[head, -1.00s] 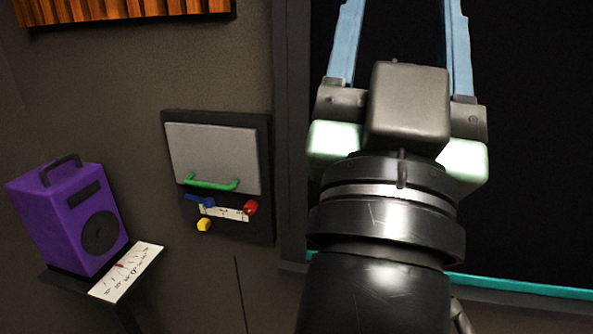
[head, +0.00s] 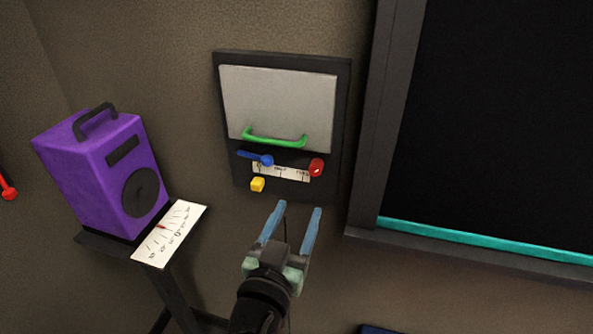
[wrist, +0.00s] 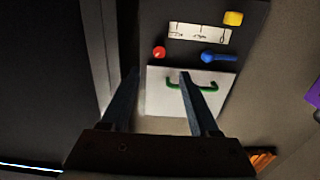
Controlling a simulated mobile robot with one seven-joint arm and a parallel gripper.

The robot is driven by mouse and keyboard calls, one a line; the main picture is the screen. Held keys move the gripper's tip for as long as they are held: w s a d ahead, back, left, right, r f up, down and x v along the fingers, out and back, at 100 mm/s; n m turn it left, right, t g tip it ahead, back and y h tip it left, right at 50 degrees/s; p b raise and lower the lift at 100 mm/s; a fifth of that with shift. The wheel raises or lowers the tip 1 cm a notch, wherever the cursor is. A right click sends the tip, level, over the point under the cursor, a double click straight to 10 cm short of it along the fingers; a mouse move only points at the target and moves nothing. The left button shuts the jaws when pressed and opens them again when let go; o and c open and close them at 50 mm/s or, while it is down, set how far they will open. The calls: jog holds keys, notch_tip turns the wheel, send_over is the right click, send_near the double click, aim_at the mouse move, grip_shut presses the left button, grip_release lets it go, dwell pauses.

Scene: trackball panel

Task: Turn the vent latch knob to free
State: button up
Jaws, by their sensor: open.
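The dark wall panel (head: 342,120) carries a grey flap (head: 277,100) with a green handle (head: 275,140). Below it are a blue knob with a pointing arm (head: 266,160), a red knob (head: 316,167) and a yellow knob (head: 257,184), around a white marked label (head: 290,173). Its lettering is too small to read surely, and which knob is the vent latch is not clear. The blue knob's arm points left. My gripper (head: 298,206) is open and empty, in front of and below the panel, apart from the knobs. The wrist view shows the blue knob (wrist: 207,56) upside down, beyond the fingers.
A purple speaker (head: 95,175) stands left on a small dark stand with a dial card (head: 170,235). A dark framed opening (head: 500,120) with a teal lower edge (head: 480,240) is to the right. A red object (head: 8,190) shows at the left edge.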

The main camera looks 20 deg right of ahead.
aim_at(314, 171)
jog(key=p+x, duration=0.2)
jog(key=x, duration=0.9)
jog(key=shift+w+d, duration=0.2)
jog(key=shift+d, duration=0.05)
grip_shut()
